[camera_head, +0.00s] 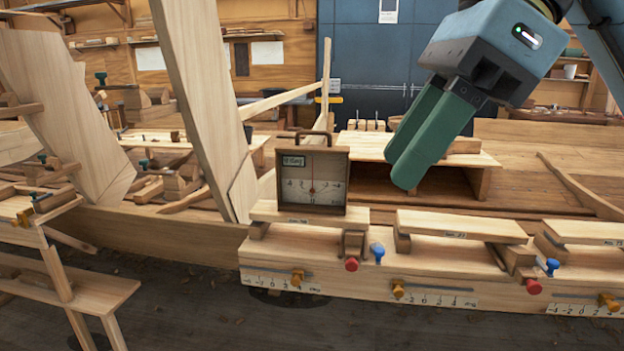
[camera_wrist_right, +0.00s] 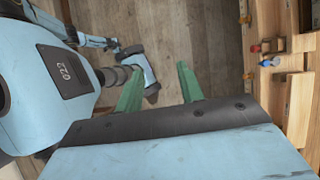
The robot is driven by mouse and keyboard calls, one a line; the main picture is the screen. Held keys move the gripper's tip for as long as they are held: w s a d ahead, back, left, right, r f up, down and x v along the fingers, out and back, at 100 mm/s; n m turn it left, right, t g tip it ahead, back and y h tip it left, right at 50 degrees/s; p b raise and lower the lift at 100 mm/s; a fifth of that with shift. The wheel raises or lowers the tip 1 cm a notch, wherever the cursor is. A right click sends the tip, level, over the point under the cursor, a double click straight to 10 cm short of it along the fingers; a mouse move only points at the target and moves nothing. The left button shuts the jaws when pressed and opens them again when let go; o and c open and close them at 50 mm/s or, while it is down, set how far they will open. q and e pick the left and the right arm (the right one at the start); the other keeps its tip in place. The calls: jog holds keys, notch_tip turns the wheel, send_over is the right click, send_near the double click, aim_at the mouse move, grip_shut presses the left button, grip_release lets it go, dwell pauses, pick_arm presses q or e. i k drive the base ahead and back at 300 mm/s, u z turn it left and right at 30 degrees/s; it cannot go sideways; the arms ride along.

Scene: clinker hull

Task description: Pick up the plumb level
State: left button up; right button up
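The plumb level (camera_head: 312,182) is a square wooden box with a pale dial, a red needle and a carrying handle on top. It stands upright on a light wooden shelf board (camera_head: 270,213) in the head view. My right gripper (camera_head: 399,170) hangs to the right of it, tilted down and to the left, with clear space between them. Its two green fingers stand apart with nothing between them in the right wrist view (camera_wrist_right: 160,66). The plumb level does not show in that wrist view.
A wooden rail (camera_head: 350,262) with scales, yellow sliders and red and blue knobs runs along the front. More boards (camera_head: 462,226) sit on it to the right. An open wooden shelf (camera_head: 360,172) stands behind the level. A tall plank (camera_head: 205,100) rises at its left.

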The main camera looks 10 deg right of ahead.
aim_at(294, 162)
jog(key=i, duration=1.85)
